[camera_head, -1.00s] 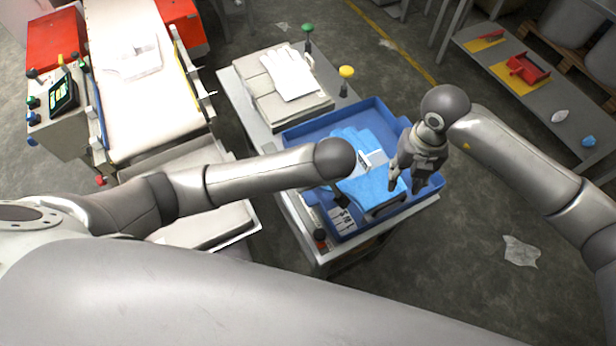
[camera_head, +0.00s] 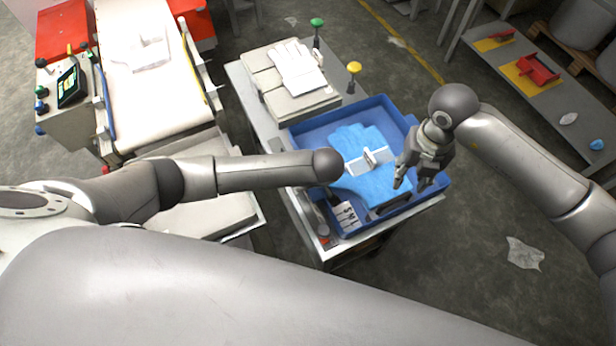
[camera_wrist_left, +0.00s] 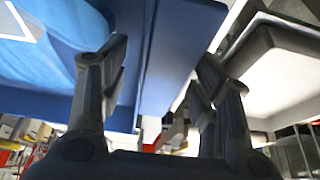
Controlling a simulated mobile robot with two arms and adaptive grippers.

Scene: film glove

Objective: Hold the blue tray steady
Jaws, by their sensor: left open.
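The blue tray (camera_head: 300,137) sits on a grey cart, its far-left corner near a stack of grey folded material. Light blue gloves (camera_head: 357,138) lie in it with a white band or card across them. My left gripper (camera_wrist_left: 160,85) is open in the left wrist view, fingers on both sides of the tray wall (camera_wrist_left: 158,60); contact is unclear. In the head view my left arm's end mostly hides it. My right gripper (camera_head: 410,185) is open and empty above the tray's right part, fingers pointing down.
White gloves (camera_head: 297,65) lie on the grey stack behind the tray. Green (camera_head: 317,22) and yellow (camera_head: 354,67) knobs stand on posts nearby. A conveyor (camera_head: 150,85) runs at left. A shelf with red parts (camera_head: 537,69) stands at right.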

